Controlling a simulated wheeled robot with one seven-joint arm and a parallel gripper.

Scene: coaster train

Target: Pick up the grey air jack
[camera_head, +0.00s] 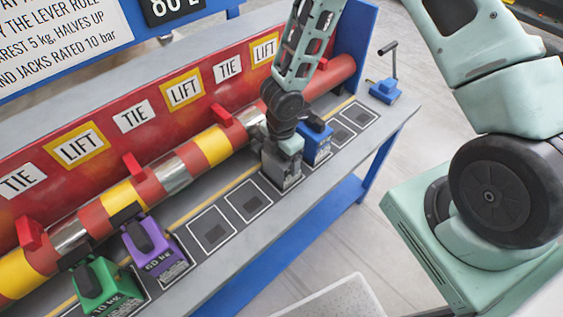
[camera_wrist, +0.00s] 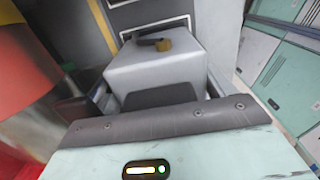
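The grey air jack (camera_head: 281,171) stands on the bench, left of the blue jack, with my gripper (camera_head: 287,146) right over its top. In the wrist view the jack's pale grey body (camera_wrist: 158,66) fills the space in front of my palm, with a dark pad and a small brass-coloured fitting showing on it. My gripper (camera_wrist: 158,98) has a finger at each side of the jack, close to its sides. I cannot tell whether the fingers press on it or stand just clear. The jack's upper part is partly hidden by my gripper in the head view.
A blue jack (camera_head: 316,142) stands close at the right of the grey one. A purple jack (camera_head: 152,245) and a green jack (camera_head: 103,287) stand at lower left. A red and yellow pipe (camera_head: 213,146) runs behind. Empty marked squares (camera_head: 211,229) lie to the left.

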